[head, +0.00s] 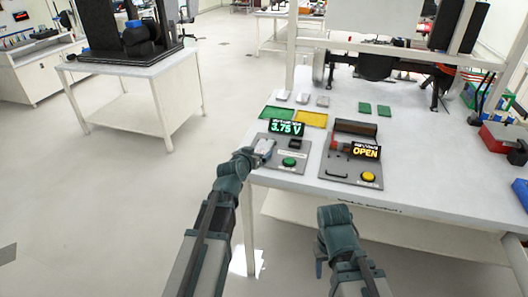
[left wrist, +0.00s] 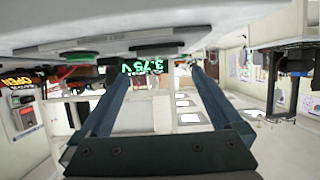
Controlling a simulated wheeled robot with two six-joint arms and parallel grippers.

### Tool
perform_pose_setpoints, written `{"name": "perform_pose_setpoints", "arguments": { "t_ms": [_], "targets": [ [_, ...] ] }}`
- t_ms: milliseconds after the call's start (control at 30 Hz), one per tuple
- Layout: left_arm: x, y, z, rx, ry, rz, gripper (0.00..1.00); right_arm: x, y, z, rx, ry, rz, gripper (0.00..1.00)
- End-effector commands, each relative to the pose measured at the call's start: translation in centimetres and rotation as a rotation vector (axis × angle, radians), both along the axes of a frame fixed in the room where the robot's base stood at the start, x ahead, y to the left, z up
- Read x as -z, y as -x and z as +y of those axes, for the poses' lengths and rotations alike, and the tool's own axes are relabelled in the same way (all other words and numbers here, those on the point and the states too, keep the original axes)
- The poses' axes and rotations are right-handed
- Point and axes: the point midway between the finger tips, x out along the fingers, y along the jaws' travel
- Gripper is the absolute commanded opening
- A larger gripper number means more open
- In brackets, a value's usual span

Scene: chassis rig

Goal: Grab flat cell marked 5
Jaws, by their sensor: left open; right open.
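Several silver flat cells lie at the back of the table: a left one (head: 283,95), a middle one (head: 303,98) and a right one (head: 322,101). Their numbers are too small to read, so I cannot tell which is marked 5. My left gripper (head: 264,147) is over the left edge of the grey tester, beside a pale piece that I cannot identify. In the left wrist view, its fingers (left wrist: 150,95) are apart with nothing clearly held. My right gripper (head: 320,266) is low, in front of the table edge, open and away from the cells.
The tester display (head: 287,128) reads 3.75 V, with a green button (head: 289,162). The right panel's display (head: 366,151) reads OPEN, with a yellow button (head: 369,176). A green tray (head: 275,113) and a yellow tray (head: 311,119) lie behind. Green squares (head: 365,107) lie farther right.

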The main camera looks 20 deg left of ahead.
Motion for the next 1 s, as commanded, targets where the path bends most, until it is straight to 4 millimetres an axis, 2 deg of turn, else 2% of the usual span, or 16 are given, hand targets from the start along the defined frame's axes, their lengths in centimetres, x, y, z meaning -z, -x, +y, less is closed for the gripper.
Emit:
{"name": "perform_pose_setpoints", "arguments": {
  "t_ms": [33, 100, 333, 467, 733, 1000],
  "targets": [
    [0.7, -1.3, 0.0, 0.001, 0.001, 0.0, 1.0, 0.7, 0.0, 0.0, 0.0, 0.0, 0.0, 0.5],
    [1.0, -2.0, 0.0, 0.0, 0.0, 0.0, 1.0, 1.0, 0.0, 0.0, 0.0, 0.0, 0.0, 0.5],
    [1.0, -2.3, -0.1, 0.0, 0.0, 0.0, 1.0, 1.0, 0.0, 0.0, 0.0, 0.0, 0.0, 0.5],
    [1.4, -3.3, -0.2, 0.0, -0.001, 0.001, 1.0, 1.4, 0.0, 0.0, 0.0, 0.0, 0.0, 0.5],
    [2.8, -6.9, -0.4, 0.001, -0.001, 0.001, 1.0, 2.8, 0.0, 0.0, 0.0, 0.0, 0.0, 0.5],
    [2.7, -7.1, -0.5, 0.0, 0.0, 0.001, 1.0, 2.7, 0.0, 0.0, 0.0, 0.0, 0.0, 0.5]
  ]
}}
